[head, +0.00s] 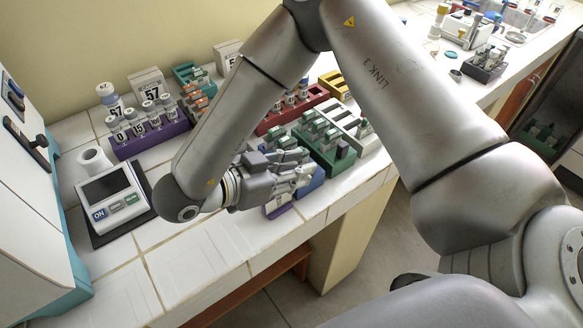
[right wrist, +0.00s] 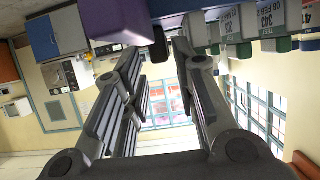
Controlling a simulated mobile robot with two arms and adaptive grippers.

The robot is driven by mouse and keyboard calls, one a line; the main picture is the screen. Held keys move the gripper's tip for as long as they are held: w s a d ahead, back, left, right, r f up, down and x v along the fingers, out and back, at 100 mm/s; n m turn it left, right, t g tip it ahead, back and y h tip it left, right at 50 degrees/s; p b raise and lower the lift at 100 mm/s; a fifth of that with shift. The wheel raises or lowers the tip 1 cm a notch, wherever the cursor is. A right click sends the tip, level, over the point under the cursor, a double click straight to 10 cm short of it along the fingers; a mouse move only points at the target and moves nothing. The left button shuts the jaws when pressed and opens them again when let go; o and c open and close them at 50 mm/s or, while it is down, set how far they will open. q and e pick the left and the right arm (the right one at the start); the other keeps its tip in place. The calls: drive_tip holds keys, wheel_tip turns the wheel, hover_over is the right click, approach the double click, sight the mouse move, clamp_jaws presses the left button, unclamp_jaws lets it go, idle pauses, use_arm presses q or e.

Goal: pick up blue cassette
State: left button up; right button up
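My right gripper (head: 290,168) is above the front part of the bench, over a blue rack (head: 312,184) that it partly hides. In the right wrist view its two fingers (right wrist: 157,75) stand apart with a clear gap, and I see nothing clamped between them. A small purple-blue block (head: 277,207) with a pale label sits just below the gripper near the bench's front edge. A purple block (right wrist: 115,20) shows close to the fingertips in the upside-down right wrist view. I cannot tell which piece is the blue cassette. My left gripper is not in view.
A green rack (head: 343,163) of cassettes stands right of the gripper, with a red rack (head: 265,127) behind it. A purple rack (head: 125,150) of numbered vials stands left. A device with a screen (head: 107,190) is at front left. The tiles (head: 205,245) in front are clear.

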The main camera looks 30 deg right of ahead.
drive_tip(key=shift+x, duration=0.85)
drive_tip(key=shift+w+d+f, duration=0.1)
drive_tip(key=shift+d+f, duration=0.15)
drive_tip(key=shift+d, duration=0.2)
drive_tip(key=shift+c, duration=0.5)
drive_tip(key=c, duration=0.5)
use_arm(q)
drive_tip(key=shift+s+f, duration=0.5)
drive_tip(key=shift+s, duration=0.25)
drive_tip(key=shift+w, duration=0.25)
use_arm(e)
drive_tip(key=shift+r, duration=0.15)
